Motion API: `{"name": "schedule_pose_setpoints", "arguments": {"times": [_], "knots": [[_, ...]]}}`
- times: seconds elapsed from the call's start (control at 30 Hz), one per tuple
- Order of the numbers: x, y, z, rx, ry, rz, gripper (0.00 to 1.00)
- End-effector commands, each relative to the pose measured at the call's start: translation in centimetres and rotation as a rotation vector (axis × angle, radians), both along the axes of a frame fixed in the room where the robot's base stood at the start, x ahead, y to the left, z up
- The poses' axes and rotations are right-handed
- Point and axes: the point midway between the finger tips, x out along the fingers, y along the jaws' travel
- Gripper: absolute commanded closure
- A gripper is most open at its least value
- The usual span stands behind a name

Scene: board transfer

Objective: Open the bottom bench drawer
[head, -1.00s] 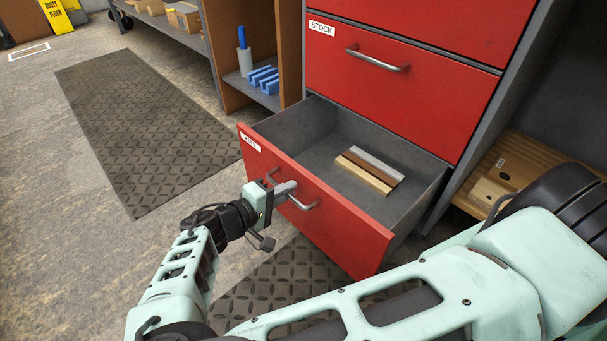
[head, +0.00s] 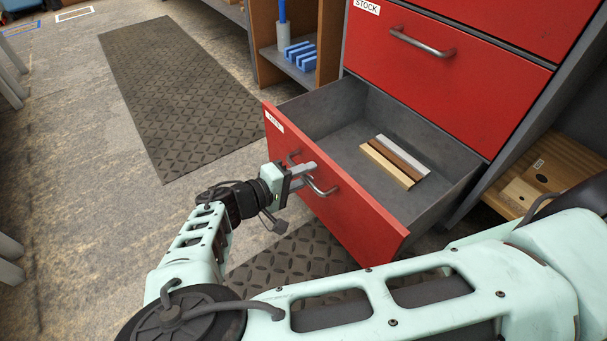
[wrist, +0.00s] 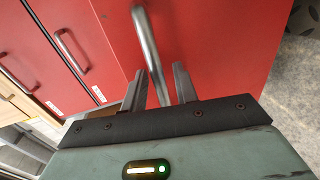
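The bottom bench drawer (head: 340,195) has a red front and a grey inside, and it stands well open, pulled out from the red cabinet. Its metal bar handle (head: 322,188) also shows in the wrist view (wrist: 147,42). My gripper (head: 306,176) is at this handle, in front of the drawer face. In the wrist view its two fingers (wrist: 159,82) stand apart on either side of the bar, with a visible gap on the right side. Three short boards (head: 394,160), pale, brown and grey, lie in the drawer.
The closed STOCK drawer (head: 440,75) is directly above. Blue blocks (head: 300,55) sit on a shelf at the left. Dark floor mats (head: 180,95) and open floor extend to the left.

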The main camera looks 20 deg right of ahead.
Motion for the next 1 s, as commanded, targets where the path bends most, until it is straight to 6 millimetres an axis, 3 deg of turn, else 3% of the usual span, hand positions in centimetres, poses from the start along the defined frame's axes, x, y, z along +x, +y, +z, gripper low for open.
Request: {"name": "schedule_pose_setpoints", "arguments": {"times": [0.23, 0.37, 1.0], "knots": [[0.0, 0.1, 0.1, 0.0, 0.0, 0.0, 0.71], [-0.4, 1.2, 0.4, 0.001, 0.002, 0.002, 0.71], [-5.0, 13.8, 3.1, 0.003, 0.002, 0.002, 0.71]]}}
